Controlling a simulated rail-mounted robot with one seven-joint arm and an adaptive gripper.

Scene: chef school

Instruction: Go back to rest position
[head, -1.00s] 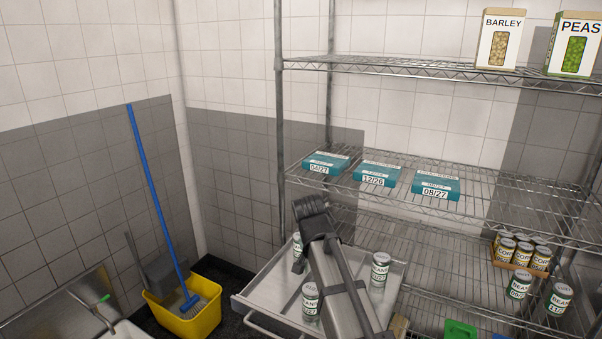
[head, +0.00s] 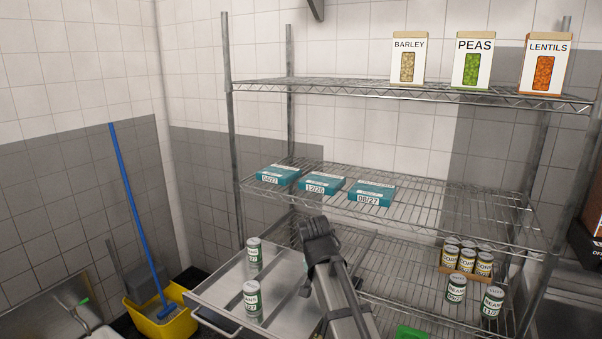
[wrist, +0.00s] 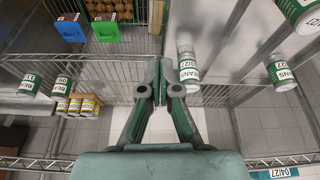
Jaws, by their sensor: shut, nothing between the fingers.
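My gripper (wrist: 159,78) is in the middle of the wrist view, its two dark fingers together with nothing between them. In the head view my arm reaches up from the bottom edge in front of the shelving; I cannot make out the fingertips there. Past the fingers in the wrist view are a can (wrist: 188,68) just to the right and another can (wrist: 280,72) farther right. The gripper appears apart from both.
A metal tray (head: 222,287) bears two visible cans (head: 254,252) (head: 252,298) left of my arm. A wire rack (head: 440,208) holds teal boxes (head: 321,184), corn cans (head: 467,260) and upper food boxes (head: 472,58). A yellow bucket (head: 163,324) stands left. Blue (wrist: 70,28) and green (wrist: 105,30) bins show.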

